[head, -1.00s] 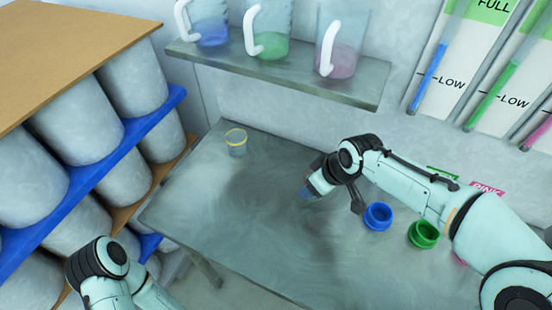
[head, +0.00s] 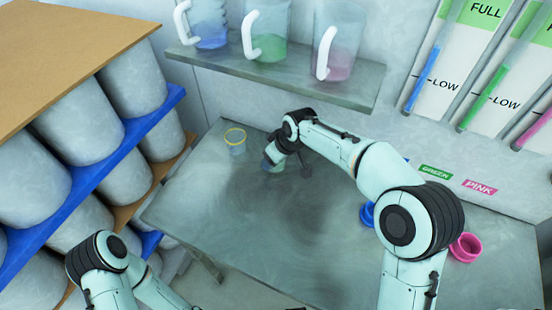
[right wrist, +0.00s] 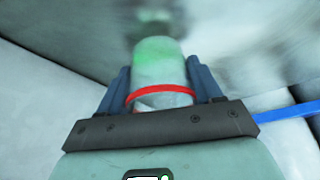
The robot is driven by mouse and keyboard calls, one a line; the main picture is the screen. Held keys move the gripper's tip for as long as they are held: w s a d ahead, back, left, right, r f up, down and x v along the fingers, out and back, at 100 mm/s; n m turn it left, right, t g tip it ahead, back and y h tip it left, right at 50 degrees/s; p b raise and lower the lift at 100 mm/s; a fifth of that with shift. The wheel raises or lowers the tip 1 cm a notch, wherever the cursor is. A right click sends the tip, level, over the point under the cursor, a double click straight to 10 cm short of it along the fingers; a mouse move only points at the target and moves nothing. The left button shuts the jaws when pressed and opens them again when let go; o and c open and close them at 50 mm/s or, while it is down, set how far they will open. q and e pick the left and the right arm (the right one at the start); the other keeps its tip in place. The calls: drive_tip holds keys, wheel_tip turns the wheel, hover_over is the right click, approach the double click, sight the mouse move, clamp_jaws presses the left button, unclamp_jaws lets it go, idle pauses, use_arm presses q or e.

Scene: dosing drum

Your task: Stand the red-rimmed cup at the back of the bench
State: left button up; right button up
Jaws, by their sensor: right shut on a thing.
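The red-rimmed cup (right wrist: 160,65) is between the two blue fingers of my right gripper (right wrist: 158,80) in the right wrist view, its red rim nearest the palm. The cup is see-through with a greenish tint; I cannot tell whether it holds anything. In the head view my right gripper (head: 271,162) is over the back part of the grey bench (head: 195,205), and the cup is mostly hidden there. I cannot tell whether the cup touches the bench. Of my left arm only links show at the lower left; its gripper is out of view.
A yellow-rimmed cup (head: 235,143) stands at the back left of the bench, close left of my right gripper. A wall shelf (head: 290,83) with jugs overhangs the back. Blue (head: 367,214) and pink (head: 466,247) pots stand at right. The bench's front left is clear.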

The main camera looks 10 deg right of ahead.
sight(281, 169)
drive_tip(key=shift+f, duration=0.4)
drive_tip(key=shift+f, duration=0.15)
drive_tip(key=o, duration=1.1)
drive_tip(key=shift+c, duration=0.2)
drive_tip(key=shift+r, duration=0.2)
drive_tip(key=v, duration=0.3)
drive_tip(key=shift+s+d, duration=0.35)
drive_tip(key=s+d, duration=0.2)
drive_tip(key=s, duration=0.1)
drive_tip(key=s+d+b, duration=0.1)
drive_tip(key=s+d, duration=0.1)
drive_tip(key=s, duration=0.1)
drive_tip(key=s+d, duration=0.2)
drive_tip(key=s, duration=0.1)
drive_tip(key=shift+s+b, duration=0.2)
drive_tip(key=shift+b, duration=0.2)
drive_tip(key=shift+f, duration=0.1)
